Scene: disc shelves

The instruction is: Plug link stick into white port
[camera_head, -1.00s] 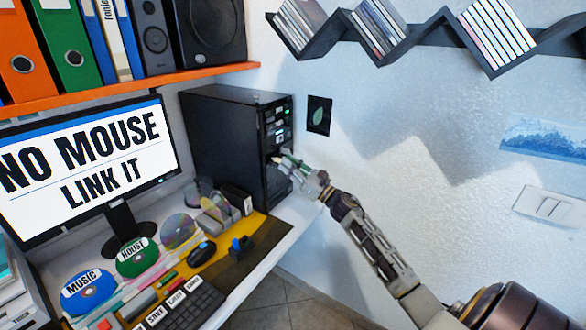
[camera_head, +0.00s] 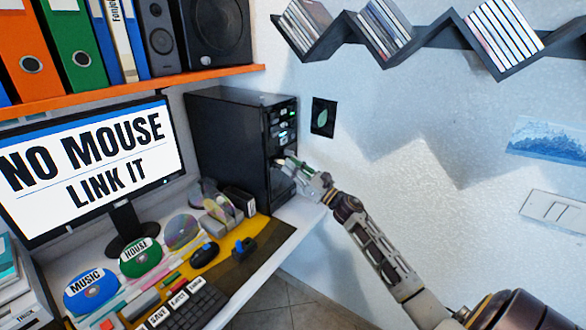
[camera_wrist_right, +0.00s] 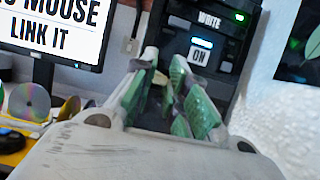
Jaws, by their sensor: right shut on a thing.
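A black computer tower (camera_head: 228,135) stands at the back of the desk, its front panel facing right. In the right wrist view a panel label reads WHITE (camera_wrist_right: 208,20), with a white-lit slot (camera_wrist_right: 202,43) below it and an ON label (camera_wrist_right: 199,58) under that. My right gripper (camera_head: 285,164) is at the tower's front panel. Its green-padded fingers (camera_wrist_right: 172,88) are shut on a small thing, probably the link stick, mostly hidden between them. I cannot tell whether it touches the panel. My left gripper is not in view.
The monitor (camera_head: 90,160) reads NO MOUSE LINK IT. The desk holds discs (camera_head: 92,290), a mouse (camera_head: 205,254) and a keyboard (camera_head: 190,308). An orange shelf (camera_head: 130,88) hangs above, and a zigzag disc shelf (camera_head: 420,50) is on the right wall.

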